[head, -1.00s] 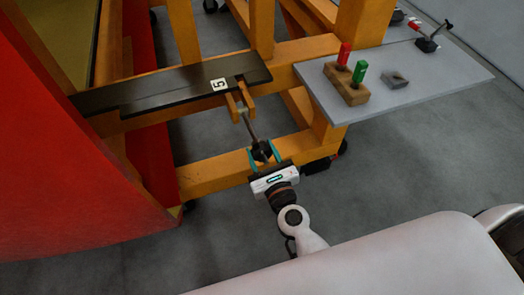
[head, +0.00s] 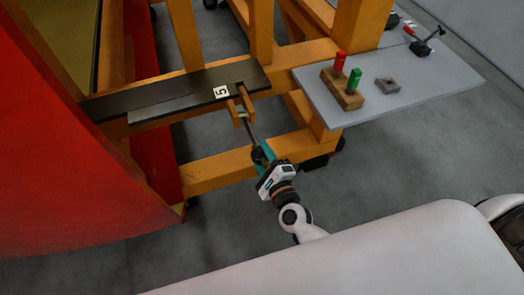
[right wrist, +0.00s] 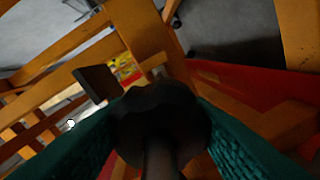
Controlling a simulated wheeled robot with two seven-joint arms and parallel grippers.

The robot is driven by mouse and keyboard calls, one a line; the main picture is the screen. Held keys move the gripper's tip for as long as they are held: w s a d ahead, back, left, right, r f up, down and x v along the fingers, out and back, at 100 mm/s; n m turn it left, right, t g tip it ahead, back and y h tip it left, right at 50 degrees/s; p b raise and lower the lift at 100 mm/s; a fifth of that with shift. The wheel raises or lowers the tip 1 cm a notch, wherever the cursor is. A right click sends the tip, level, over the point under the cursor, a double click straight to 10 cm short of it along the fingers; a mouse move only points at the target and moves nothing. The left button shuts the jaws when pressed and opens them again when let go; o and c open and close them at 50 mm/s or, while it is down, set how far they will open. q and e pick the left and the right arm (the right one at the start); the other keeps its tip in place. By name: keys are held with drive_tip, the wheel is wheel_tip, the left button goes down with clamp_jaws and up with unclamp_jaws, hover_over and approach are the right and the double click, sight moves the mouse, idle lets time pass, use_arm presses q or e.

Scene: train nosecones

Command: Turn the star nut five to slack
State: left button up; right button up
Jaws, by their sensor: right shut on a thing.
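The star nut (head: 257,156) is a dark lobed knob on a thin rod (head: 250,132) that hangs from an orange forked bracket (head: 233,110), beside a white label with a 5 (head: 221,91). My right gripper (head: 263,154) is shut on the star nut, with teal fingers on either side of it. In the head view the fingers are seen nearly edge-on and partly hide the nut. In the right wrist view the nut (right wrist: 160,118) fills the middle between both finger pads. My left gripper is not in view.
A black bar (head: 180,94) lies along the orange frame (head: 225,168). A red curved shell (head: 75,170) stands at the left. A grey shelf (head: 430,85) at the right bears a wooden block (head: 345,95) with red and green pegs, and a small grey block (head: 387,85).

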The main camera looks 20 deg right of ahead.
drive_tip(key=n+p, duration=0.2)
drive_tip(key=n, duration=0.1)
drive_tip(key=shift+r+n, duration=0.15)
drive_tip(key=shift+n, duration=0.15)
drive_tip(key=shift+n+g+p, duration=0.3)
drive_tip(key=shift+n+p, duration=0.4)
drive_tip(key=shift+n, duration=0.4)
drive_tip(key=o, duration=1)
drive_tip(key=shift+s, duration=0.1)
drive_tip(key=s+d+b, duration=0.1)
drive_tip(key=s+b, duration=0.1)
drive_tip(key=s, duration=0.9)
drive_tip(key=shift+s+d+r+b, duration=0.2)
drive_tip(key=shift+s+r+b, duration=0.1)
drive_tip(key=shift+s+r, duration=0.1)
